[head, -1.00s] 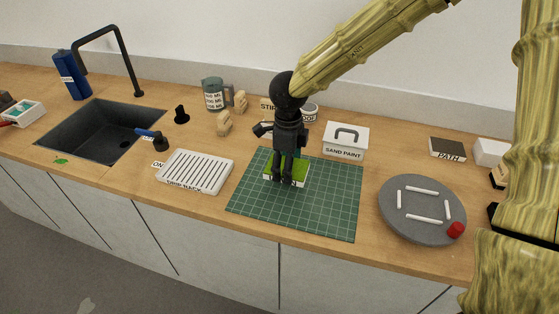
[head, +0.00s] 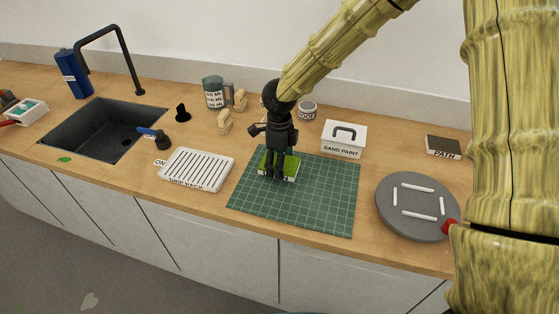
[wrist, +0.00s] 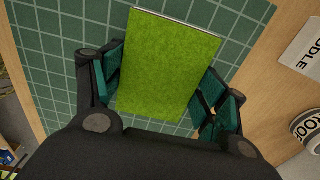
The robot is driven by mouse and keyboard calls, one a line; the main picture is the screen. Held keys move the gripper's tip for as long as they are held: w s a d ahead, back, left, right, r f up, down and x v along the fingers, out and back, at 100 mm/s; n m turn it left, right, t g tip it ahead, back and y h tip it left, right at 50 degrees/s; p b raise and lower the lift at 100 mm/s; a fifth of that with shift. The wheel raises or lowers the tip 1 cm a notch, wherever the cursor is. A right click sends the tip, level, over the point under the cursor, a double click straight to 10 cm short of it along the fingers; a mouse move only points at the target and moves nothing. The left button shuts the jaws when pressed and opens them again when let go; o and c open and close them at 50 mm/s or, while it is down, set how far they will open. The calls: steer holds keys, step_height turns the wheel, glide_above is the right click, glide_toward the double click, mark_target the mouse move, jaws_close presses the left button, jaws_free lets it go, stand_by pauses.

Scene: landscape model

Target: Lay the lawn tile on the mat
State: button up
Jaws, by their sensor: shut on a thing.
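The lawn tile (head: 291,166) is a flat green slab with a pale edge. In the wrist view the lawn tile (wrist: 168,62) sits between my two fingers, its grassy face showing. My gripper (head: 277,174) points down and is shut on it. The mat (head: 300,205) is dark green with a pale grid, and also shows in the wrist view (wrist: 245,40). The tile is over the back left part of the mat. I cannot tell whether it touches the mat or is just above it.
A white drip rack (head: 197,170) stands left of the mat. A white sand paint box (head: 343,140) stands behind it, and a grey turntable (head: 415,228) with white bars stands to the right. A sink (head: 105,128) is at the left. Most of the mat is bare.

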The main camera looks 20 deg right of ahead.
steer(key=shift+f, duration=0.15)
steer(key=o, duration=1)
step_height(320, 180, up, 12)
steer(key=b, duration=0.1)
stand_by(0.4)
